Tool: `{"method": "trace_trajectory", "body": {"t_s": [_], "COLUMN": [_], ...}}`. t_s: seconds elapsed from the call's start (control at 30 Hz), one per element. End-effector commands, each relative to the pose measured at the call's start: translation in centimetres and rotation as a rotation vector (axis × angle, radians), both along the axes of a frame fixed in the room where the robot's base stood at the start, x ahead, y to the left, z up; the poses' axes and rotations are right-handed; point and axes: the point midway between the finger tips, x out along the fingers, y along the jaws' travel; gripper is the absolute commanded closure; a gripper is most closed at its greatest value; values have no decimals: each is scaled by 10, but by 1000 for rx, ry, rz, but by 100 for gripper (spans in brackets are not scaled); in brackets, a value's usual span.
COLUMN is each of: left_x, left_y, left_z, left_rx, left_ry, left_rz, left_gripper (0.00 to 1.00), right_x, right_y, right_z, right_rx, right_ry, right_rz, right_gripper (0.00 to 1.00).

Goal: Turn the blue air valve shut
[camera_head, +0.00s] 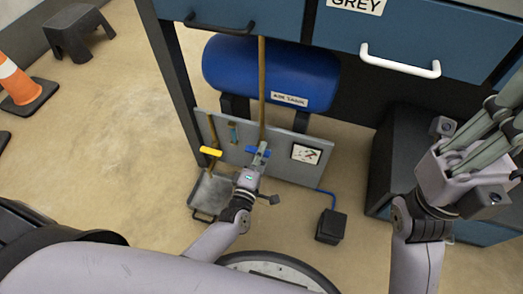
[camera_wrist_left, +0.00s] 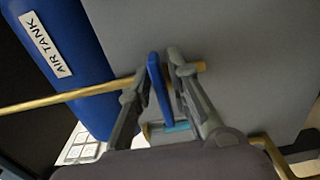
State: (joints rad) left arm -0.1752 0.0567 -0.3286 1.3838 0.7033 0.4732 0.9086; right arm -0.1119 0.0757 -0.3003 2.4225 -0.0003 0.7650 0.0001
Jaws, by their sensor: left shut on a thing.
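The blue air valve handle (camera_head: 264,150) is on the upright brass pipe (camera_head: 262,90) in front of the grey panel. It lies crosswise to the pipe, and my left gripper partly covers it. In the left wrist view the blue handle (camera_wrist_left: 158,85) stands between the two fingers of my left gripper (camera_wrist_left: 160,75), which is shut on it. In the head view my left gripper (camera_head: 260,156) reaches up to the valve from below. My right gripper (camera_head: 501,118) is at the far right, away from the valve. Its fingertips run toward the picture edge.
A blue air tank (camera_head: 270,72) lies behind the pipe. A yellow handle (camera_head: 210,151) is on another pipe to the left, above a grey tray (camera_head: 212,192). A small black box (camera_head: 331,226) stands on the floor at right. Blue drawers (camera_head: 410,40) overhang the back.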

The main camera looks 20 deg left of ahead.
Motion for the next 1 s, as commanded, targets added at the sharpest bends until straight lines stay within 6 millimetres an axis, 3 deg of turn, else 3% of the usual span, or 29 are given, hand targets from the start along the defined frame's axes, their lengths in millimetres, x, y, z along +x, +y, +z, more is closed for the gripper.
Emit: {"method": "trace_trajectory", "body": {"t_s": [0.37, 0.4, 0.53, 0.87, 1.0], "left_x": [-1, -1, 0, -2, -17], "left_y": [0, 0, 0, 0, 1], "left_z": [-1, -1, -1, -1, -1], "left_rx": [5, 5, 4, 4, 4], "left_ry": [1, 1, 1, 1, 2], "left_rz": [0, 0, 0, 0, -1], "left_gripper": [100, 80, 72, 72, 72], "right_x": [0, 0, 0, 0, 0], "right_y": [0, 0, 0, 0, 0], "right_z": [0, 0, 0, 0, 0], "right_rx": [0, 0, -1, -6, -4], "right_ry": [1, 1, 2, 1, 1], "right_rz": [0, 0, 0, -1, -1], "right_gripper": [100, 100, 100, 100, 100]}}
